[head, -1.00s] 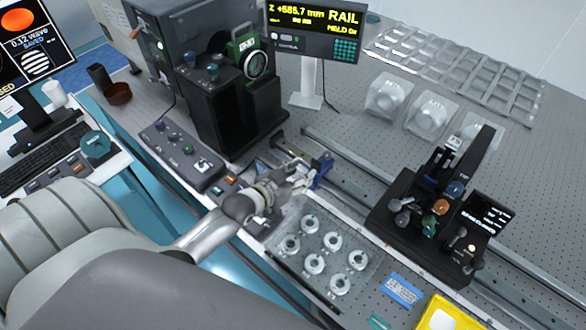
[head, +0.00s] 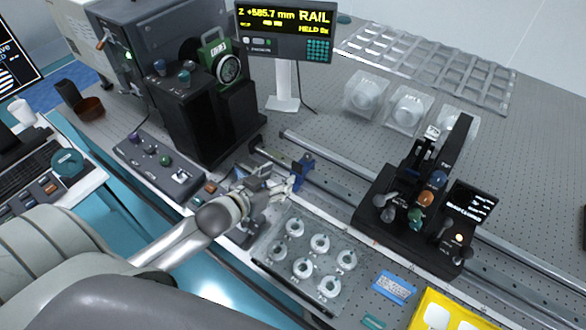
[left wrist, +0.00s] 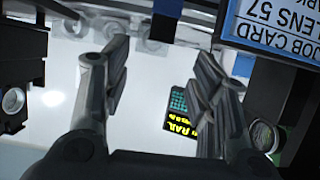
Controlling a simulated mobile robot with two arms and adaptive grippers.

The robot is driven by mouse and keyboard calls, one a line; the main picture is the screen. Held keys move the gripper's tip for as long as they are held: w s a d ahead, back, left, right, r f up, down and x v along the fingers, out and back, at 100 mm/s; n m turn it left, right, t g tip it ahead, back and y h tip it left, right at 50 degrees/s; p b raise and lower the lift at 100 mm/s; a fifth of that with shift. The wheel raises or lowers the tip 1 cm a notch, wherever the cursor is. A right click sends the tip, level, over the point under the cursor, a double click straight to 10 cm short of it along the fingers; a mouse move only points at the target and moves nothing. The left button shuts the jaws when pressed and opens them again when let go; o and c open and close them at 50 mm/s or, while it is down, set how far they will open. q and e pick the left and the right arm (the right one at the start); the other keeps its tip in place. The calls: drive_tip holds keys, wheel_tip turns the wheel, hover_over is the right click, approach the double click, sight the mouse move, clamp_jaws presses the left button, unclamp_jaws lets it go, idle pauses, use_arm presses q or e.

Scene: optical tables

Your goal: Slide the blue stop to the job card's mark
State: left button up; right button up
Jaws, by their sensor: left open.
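The blue stop (head: 304,166) stands at the left part of the long rail, near its front side. My left gripper (head: 292,184) is open, just in front and left of the stop; I cannot tell whether it touches. My right gripper is out of view.
A black carriage with coloured knobs (head: 416,217) sits on the rail (head: 340,190) to the right. The rail display (head: 285,30) stands behind. A tray of ring mounts (head: 275,262) lies in front, a yellow-edged box (head: 452,315) at front right. The rail between stop and carriage looks clear.

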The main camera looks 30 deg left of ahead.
sight(297, 165)
use_arm(q)
drive_tip(key=p+x, duration=0.1)
drive_tip(key=x, duration=1)
drive_tip(key=shift+w+r, duration=0.1)
clamp_jaws()
idle(0.4)
